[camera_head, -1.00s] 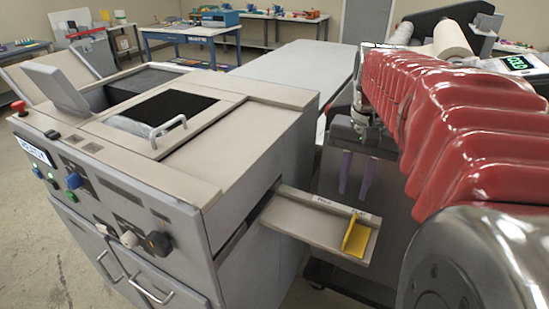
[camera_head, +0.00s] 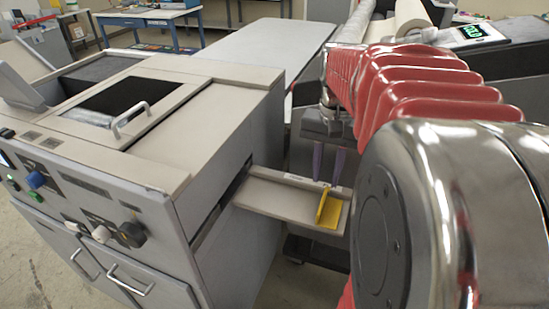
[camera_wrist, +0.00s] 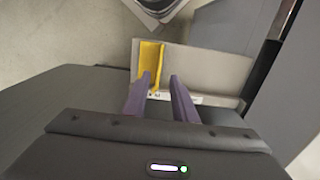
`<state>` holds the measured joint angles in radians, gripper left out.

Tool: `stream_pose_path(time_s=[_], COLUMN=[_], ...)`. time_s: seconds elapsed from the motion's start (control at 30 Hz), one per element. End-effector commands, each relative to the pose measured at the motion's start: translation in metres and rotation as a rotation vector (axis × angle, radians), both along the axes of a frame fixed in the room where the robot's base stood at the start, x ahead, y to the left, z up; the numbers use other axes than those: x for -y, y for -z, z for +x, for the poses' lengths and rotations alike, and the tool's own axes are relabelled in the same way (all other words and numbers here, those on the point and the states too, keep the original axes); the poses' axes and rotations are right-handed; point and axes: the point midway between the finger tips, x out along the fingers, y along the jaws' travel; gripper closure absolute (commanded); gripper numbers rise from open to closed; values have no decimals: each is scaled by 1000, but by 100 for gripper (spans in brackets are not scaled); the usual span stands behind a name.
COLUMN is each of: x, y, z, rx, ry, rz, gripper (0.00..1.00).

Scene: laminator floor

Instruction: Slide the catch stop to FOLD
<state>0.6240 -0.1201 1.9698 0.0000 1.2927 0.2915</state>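The catch stop is a yellow upright plate (camera_head: 328,209) near the outer right end of a beige catch tray (camera_head: 268,193) that juts from the machine's side. In the wrist view the yellow stop (camera_wrist: 151,62) stands beyond the left fingertip, on the tray (camera_wrist: 205,68). My gripper (camera_head: 326,182) has two purple fingers pointing down at the tray's back edge, close behind the stop. In the wrist view my gripper (camera_wrist: 161,78) is open with a clear gap between the fingers. I cannot tell whether the left finger touches the stop. Small white labels on the tray edge are unreadable.
The grey machine (camera_head: 150,175) with knobs and a lid handle fills the left. A long pale table (camera_head: 262,50) lies behind. A machine with white rolls and a lit green display (camera_head: 476,31) stands at the back right. Floor shows below the tray.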

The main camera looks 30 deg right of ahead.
Motion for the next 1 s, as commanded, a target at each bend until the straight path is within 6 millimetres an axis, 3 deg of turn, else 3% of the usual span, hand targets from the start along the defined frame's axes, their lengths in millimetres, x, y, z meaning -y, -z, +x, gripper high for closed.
stream_pose_path(time_s=[0.5,0.7,1.0], x=[0,0,0], y=[77,89,89], z=[0,0,0], rx=[-1,1,1], ry=[0,0,0], rz=[2,-1,-1], gripper=[75,75,77])
